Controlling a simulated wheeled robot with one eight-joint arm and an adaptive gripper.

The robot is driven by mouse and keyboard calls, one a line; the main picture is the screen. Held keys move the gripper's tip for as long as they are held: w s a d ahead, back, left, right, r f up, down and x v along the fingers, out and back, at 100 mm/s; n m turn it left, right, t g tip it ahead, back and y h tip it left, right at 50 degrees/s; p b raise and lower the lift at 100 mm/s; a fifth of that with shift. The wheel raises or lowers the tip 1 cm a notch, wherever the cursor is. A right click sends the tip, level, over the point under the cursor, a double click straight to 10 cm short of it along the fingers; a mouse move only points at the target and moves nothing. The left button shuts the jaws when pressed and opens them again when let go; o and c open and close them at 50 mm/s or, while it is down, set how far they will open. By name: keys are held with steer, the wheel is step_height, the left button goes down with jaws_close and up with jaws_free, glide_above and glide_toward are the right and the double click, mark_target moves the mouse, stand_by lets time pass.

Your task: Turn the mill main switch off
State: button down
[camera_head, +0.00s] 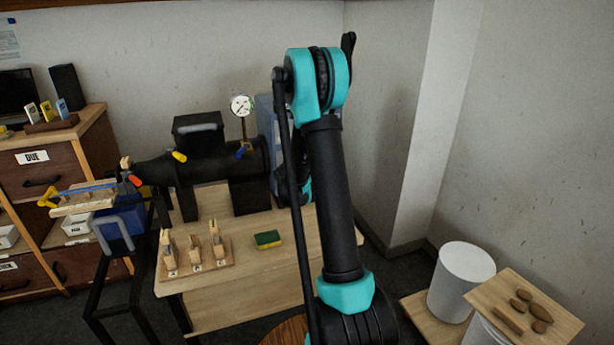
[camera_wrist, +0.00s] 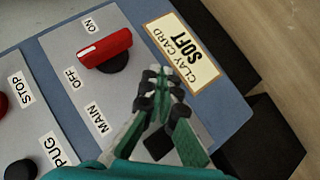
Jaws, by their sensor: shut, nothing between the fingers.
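The mill main switch is a red handle (camera_wrist: 104,47) on a dark round base, on a grey panel (camera_wrist: 52,42) in the wrist view. Its white-marked end points left, between the ON label (camera_wrist: 90,25) and the OFF label (camera_wrist: 73,78); I cannot tell that it sits fully at either. A MAIN label (camera_wrist: 98,119) is below it. My gripper (camera_wrist: 160,78) is shut and empty, with its fingertips just right of the handle, apart from it in the picture. In the head view my arm hides the gripper and the switch.
A CLAY CARD SOFT label (camera_wrist: 181,55) is on the panel's right. STOP (camera_wrist: 21,89) and PUG (camera_wrist: 59,149) labels are on the left. The head view shows a black mill (camera_head: 200,165) with a gauge (camera_head: 242,106), and a sponge (camera_head: 267,239) on the wooden table (camera_head: 238,302).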

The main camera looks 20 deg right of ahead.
steer(key=s+a+m+g+y, duration=0.1)
steer(key=s+a, duration=0.3)
steer(key=s, duration=1)
steer(key=s+a+m+g+y, duration=0.2)
steer(key=s+a, duration=0.3)
steer(key=s, duration=0.9)
steer(key=s+a+f+m+g+y, duration=0.1)
steer(key=s+a, duration=0.4)
steer(key=s, duration=0.9)
steer(key=g+y, duration=0.1)
steer(key=y, duration=0.1)
steer(key=shift+g+y, duration=0.4)
